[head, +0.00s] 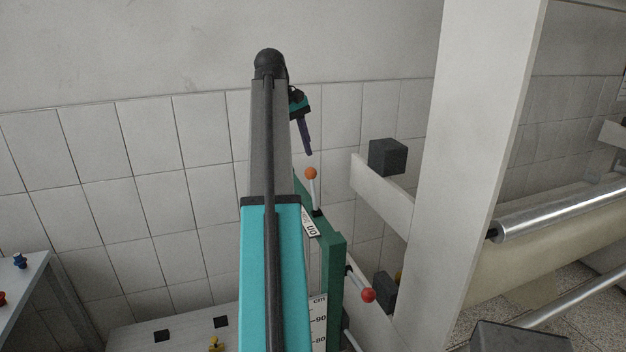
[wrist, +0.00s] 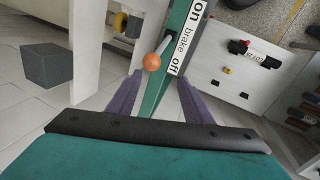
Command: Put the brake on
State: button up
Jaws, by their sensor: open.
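The brake lever has an orange ball knob (wrist: 152,62) on a short pale stem and is mounted on a green post (wrist: 181,20). A white label (wrist: 187,37) beside it reads "on", "brake", "off"; the knob lies toward the "off" end in the wrist view. In the head view the orange knob (head: 311,173) stands up near the post's top. My gripper (wrist: 160,82) is open and empty, its purple fingers either side of the knob's line in the wrist view. In the head view my gripper (head: 308,150) is just above the knob, apart from it.
A second lever with a red knob (head: 368,295) sits lower on the post. A dark block (head: 387,157) rests on a white beam at right. A large white upright (head: 478,140) and a metal roller (head: 560,212) stand further right. A tiled wall is behind.

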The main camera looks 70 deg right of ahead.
aim_at(313, 192)
jog(key=shift+s+r, duration=0.45)
jog(key=shift+r, duration=0.2)
jog(key=shift+s+r, duration=0.45)
jog(key=shift+r, duration=0.15)
jog(key=shift+d+f, duration=0.1)
jog(key=shift+f, duration=0.05)
jog(key=shift+b+x, duration=1.45)
jog(key=shift+b, duration=0.2)
jog(key=shift+s+f+p, duration=0.1)
jog(key=shift+f+p, duration=0.2)
jog(key=shift+p, duration=0.05)
jog(key=shift+p+x, duration=1.4)
jog(key=shift+x, duration=3.65)
jog(key=shift+d, duration=0.1)
